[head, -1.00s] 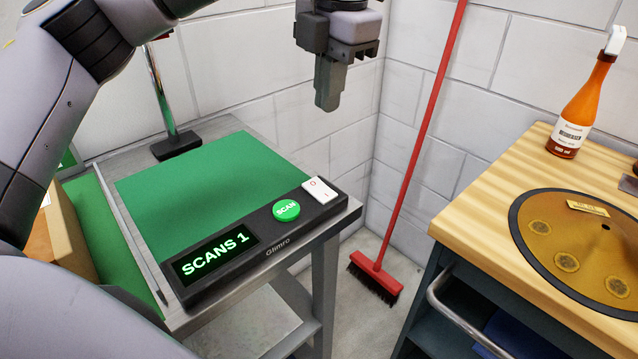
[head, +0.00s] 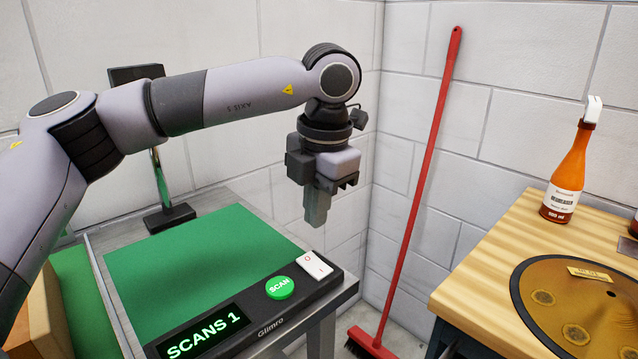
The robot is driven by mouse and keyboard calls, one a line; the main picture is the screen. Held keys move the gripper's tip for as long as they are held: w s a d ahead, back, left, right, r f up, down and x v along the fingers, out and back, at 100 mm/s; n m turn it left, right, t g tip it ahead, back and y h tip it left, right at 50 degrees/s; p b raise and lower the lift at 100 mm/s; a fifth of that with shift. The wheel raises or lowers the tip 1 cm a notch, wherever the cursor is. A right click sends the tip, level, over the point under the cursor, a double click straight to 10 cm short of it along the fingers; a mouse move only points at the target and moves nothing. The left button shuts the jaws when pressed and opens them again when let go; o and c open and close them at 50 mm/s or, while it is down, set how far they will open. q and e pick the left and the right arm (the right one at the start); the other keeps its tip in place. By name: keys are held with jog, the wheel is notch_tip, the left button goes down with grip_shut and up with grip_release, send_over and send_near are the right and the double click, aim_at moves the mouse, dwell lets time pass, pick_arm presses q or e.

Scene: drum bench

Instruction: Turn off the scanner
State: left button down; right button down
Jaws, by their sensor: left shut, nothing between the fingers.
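The scanner (head: 261,320) is a dark bar along the front of a green mat (head: 190,262) on a grey table. Its lit display (head: 203,335) reads SCANS 1. A round green SCAN button (head: 280,287) sits right of the display. A white rocker switch (head: 314,265) with red marks is at the bar's right end. My left gripper (head: 316,222) points down, shut and empty, above and behind the switch, apart from it. My right gripper is not in view.
A post with a dark head (head: 160,175) stands at the mat's back. A red broom (head: 414,200) leans in the corner. A wooden bench (head: 490,245) at right holds an orange bottle (head: 567,175) and a bronze disc (head: 570,300). A cardboard box (head: 40,325) is at left.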

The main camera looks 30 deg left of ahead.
aim_at(313, 259)
pick_arm(q)
jog(key=f, duration=0.6)
jog(key=shift+w+a+f, duration=0.15)
jog(key=shift+a+f, duration=0.25)
jog(key=shift+a+f+h, duration=0.15)
jog(key=shift+f+h, duration=0.15)
jog(key=shift+f, duration=0.1)
jog(key=shift+r, duration=0.15)
jog(key=shift+d, duration=0.25)
